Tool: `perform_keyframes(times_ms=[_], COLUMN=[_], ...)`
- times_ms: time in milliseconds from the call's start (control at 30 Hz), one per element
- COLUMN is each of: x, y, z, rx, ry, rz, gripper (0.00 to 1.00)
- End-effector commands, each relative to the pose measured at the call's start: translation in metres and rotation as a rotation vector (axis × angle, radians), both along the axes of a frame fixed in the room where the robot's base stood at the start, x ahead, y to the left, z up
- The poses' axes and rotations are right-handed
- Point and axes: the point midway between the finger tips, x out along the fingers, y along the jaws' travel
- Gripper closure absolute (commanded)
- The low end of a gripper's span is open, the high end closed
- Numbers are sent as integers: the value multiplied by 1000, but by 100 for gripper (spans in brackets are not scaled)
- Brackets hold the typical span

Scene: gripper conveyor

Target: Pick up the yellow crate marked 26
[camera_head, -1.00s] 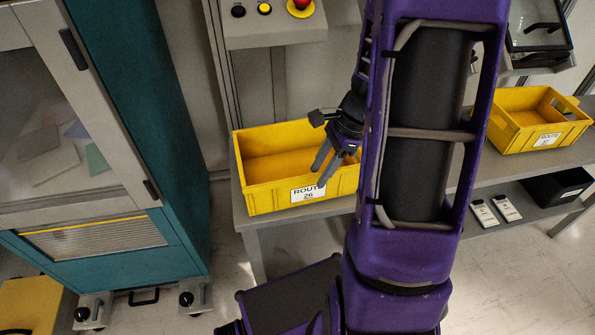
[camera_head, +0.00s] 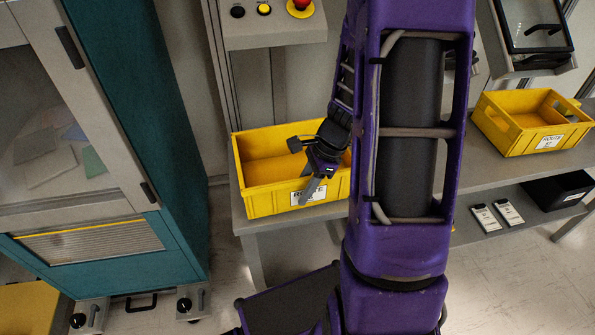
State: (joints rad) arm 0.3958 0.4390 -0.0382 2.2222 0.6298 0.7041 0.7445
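The yellow crate marked 26 (camera_head: 268,203) stands on the left part of the grey bench. It looks empty where its inside shows. Its white label sits on the front wall, partly covered by my gripper's fingers. My gripper (camera_head: 308,198) is over the front wall of the crate, with its fingers pointing down at the label. The fingers overlap in this view, so their opening and any contact with the wall cannot be told. My purple arm hides the crate's right end.
A second yellow crate (camera_head: 520,138) with a label stands on the bench at right. Below it, a shelf holds a black bin (camera_head: 556,190) and two small white devices (camera_head: 497,214). A teal cabinet (camera_head: 165,150) stands at left. A control box with a red button (camera_head: 299,5) is above the crate.

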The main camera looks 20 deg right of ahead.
Motion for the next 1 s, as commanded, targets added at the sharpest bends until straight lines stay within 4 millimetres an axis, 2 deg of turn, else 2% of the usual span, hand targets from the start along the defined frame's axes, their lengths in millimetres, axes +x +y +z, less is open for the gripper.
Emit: perform_keyframes(times_ms=[33,167,1000], x=[0,0,0], y=[0,0,0], z=[0,0,0], rx=[0,0,-1], ry=[0,-1,-1], rz=[0,0,0], gripper=[78,100,100])
